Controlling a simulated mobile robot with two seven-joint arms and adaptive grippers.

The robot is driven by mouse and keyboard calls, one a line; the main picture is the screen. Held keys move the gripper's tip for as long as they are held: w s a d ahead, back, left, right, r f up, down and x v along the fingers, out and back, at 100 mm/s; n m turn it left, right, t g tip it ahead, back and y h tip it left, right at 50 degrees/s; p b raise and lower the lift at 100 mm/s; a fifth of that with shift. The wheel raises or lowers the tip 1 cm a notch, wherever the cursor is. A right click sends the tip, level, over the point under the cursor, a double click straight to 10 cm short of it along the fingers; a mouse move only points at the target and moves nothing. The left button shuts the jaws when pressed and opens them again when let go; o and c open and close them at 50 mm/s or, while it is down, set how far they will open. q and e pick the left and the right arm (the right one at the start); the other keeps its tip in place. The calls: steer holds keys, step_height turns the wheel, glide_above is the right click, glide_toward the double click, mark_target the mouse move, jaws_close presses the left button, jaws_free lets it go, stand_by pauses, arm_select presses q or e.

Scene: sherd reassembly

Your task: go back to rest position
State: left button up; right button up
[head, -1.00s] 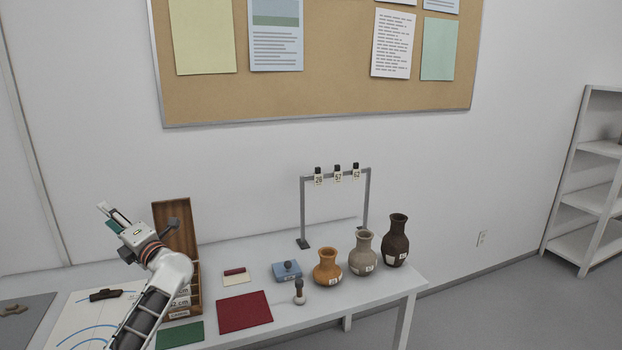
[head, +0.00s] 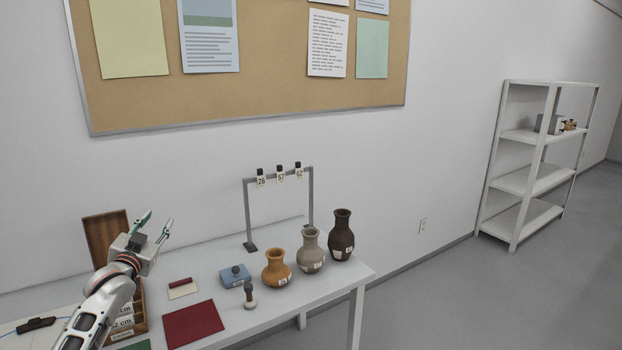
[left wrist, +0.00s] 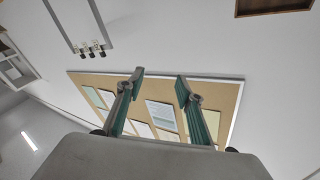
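My left gripper (head: 155,227) is raised over the left part of the table, in front of the wooden box (head: 104,236). Its two green-lined fingers are spread apart with nothing between them. In the left wrist view the same gripper (left wrist: 160,84) shows its fingers apart and empty, with the wall and the pinboard (left wrist: 229,95) behind them. My right gripper is not in view.
On the table (head: 262,317) stand an orange vase (head: 276,269), a grey vase (head: 310,252) and a dark brown vase (head: 341,238). A metal rack (head: 246,215) with number tags stands behind them. A red mat (head: 193,323) lies in front. A white shelf (head: 521,182) stands right.

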arm_select(q)
steer(key=s+d+f+g+h, duration=0.1)
steer(key=s+d+f, duration=0.4)
steer(key=f, duration=0.4)
steer(key=s+d+f+m+g, duration=0.1)
steer(key=s+d+f+g, duration=0.15)
steer(key=s+f, duration=0.55)
steer(key=s+d+f+g+h, duration=0.1)
steer(key=s+d+f, duration=0.35)
steer(key=f, duration=0.45)
steer(key=s+d+f+g, duration=0.1)
steer(key=s+d+f, duration=0.2)
steer(key=s, duration=0.7)
steer(key=s+d+f+g+h, duration=0.1)
steer(key=s+d+f, duration=0.3)
steer(key=s, duration=0.6)
steer(key=s+d+f+g+h, duration=0.1)
steer(key=s+d+f, duration=0.3)
steer(key=s, duration=0.5)
steer(key=shift+s+f+n, duration=0.3)
steer(key=shift+s+f, duration=0.1)
steer(key=shift+f, duration=0.15)
